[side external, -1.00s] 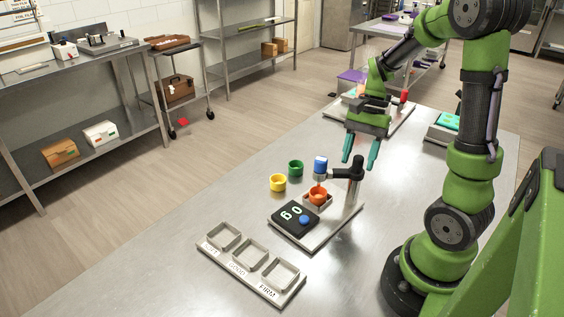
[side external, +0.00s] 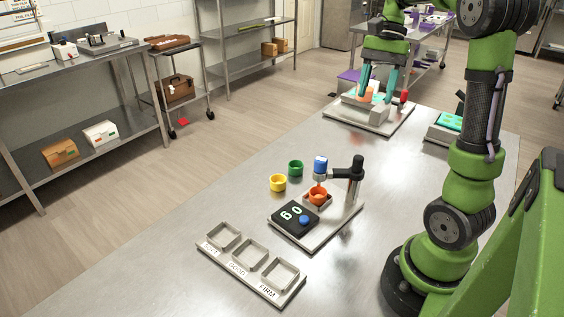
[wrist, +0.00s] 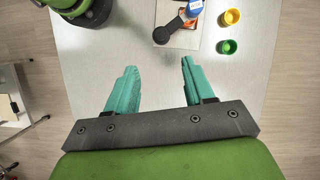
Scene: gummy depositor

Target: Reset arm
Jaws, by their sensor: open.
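My gripper (side external: 378,82) is open and empty, with its teal fingers pointing down. In the side view it is high up, in front of the far-end machine on the table. In the wrist view the teal fingers (wrist: 155,92) are spread wide with only bare table between them. The tester stand (side external: 318,229) has a black post, a blue-topped head and a display reading 60. An orange cup (side external: 318,195) sits in its holder under the head. A yellow cup (side external: 278,183) and a green cup (side external: 296,168) stand on the table beside the stand; they also show in the wrist view.
A tray (side external: 250,272) with three square compartments, one labelled FIRM, lies at the near end and looks empty. The far-end machine (side external: 368,110) has orange parts and a red-topped post. A device with a teal panel (side external: 447,121) stands at right. The middle of the table is clear.

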